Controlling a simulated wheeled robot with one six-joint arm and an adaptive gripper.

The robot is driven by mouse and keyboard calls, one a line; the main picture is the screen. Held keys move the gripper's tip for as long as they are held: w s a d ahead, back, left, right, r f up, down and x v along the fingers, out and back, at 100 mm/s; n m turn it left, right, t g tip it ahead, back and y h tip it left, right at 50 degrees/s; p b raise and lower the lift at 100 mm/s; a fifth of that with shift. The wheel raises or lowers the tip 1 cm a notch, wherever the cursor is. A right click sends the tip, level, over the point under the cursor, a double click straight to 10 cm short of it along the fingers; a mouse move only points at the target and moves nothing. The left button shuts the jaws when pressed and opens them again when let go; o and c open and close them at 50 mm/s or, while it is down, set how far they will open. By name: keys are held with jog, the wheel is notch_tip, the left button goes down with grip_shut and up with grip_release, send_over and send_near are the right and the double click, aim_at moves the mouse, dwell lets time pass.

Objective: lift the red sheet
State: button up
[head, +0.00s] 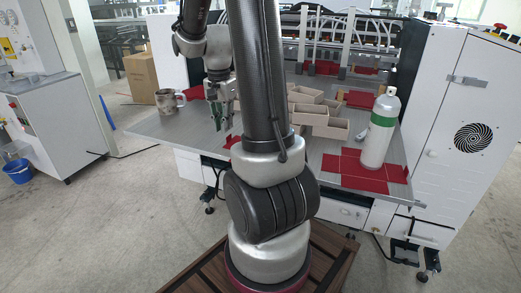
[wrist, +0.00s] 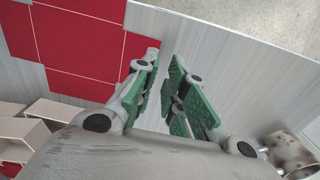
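A flat red sheet (wrist: 75,40) with pale crease lines lies on the grey table at the upper left of the wrist view. In the head view a small red corner (head: 232,142) shows at the left edge of my arm, which hides what lies behind it. Another red sheet (head: 350,172) lies at the table's front right, with a white and green bottle (head: 379,135) standing on it. My gripper (head: 220,112) points down above the table's left part. In the wrist view its green-padded fingers (wrist: 168,72) are apart and empty, beside the sheet's right edge.
Tan open boxes (head: 318,115) stand in the middle of the table, right of my arm. A mug (head: 168,103) stands at the left, near my gripper. The machine with red pieces (head: 322,68) is behind. The table's front left (head: 175,128) is bare.

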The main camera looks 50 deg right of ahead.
jog(key=f, duration=0.5)
jog(key=shift+d, duration=0.35)
grip_shut()
jog(key=shift+r, duration=0.1)
